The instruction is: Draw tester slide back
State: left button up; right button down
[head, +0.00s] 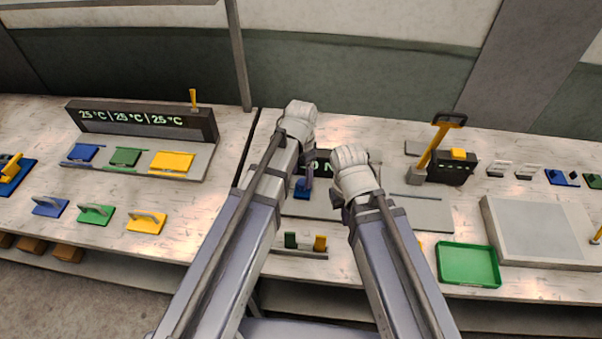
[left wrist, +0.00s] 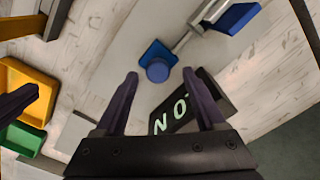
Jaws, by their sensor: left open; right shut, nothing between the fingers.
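The tester's dark display (head: 322,166) stands behind my arms in the head view and is partly hidden. In the left wrist view the display (left wrist: 184,114) shows "N" and "0". A blue block with a round blue knob (left wrist: 157,70) sits on the grey tester plate (left wrist: 125,45); blue also shows in the head view (head: 302,193). A metal rod (left wrist: 190,32) runs from near it towards another blue block (left wrist: 238,17). My left gripper (left wrist: 163,85) is open, with the knob appearing between its fingertips, not clasped. My right gripper (head: 337,202) is shut and empty, mostly hidden by its arm.
A green tray (head: 468,264) and a grey slab (head: 541,231) lie right. A yellow-handled device (head: 440,150) stands behind. A temperature station (head: 142,120) is at left.

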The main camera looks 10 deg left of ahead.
aim_at(301, 182)
pick_arm(q)
notch_tip(301, 182, up, 6)
jog(key=p, duration=0.4)
jog(key=shift+f+p, duration=0.2)
jog(key=shift+p, duration=0.1)
pick_arm(e)
notch_tip(301, 182, up, 5)
jog(key=shift+r, duration=0.2)
pick_arm(q)
jog(key=shift+s+f, duration=0.15)
jog(key=shift+f, duration=0.05)
jog(key=s+f+n+b, duration=0.2)
jog(key=s, duration=0.4)
jog(key=s+d+f+n+y+b, duration=0.1)
jog(key=s+f+n+b, duration=0.2)
jog(key=s, duration=0.3)
jog(key=shift+s+d+b, duration=0.3)
jog(key=shift+s+b, duration=0.05)
pick_arm(e)
notch_tip(301, 182, down, 6)
jog(key=shift+r, duration=0.2)
pick_arm(q)
jog(key=shift+a+f, duration=0.1)
pick_arm(e)
jog(key=shift+a, duration=0.1)
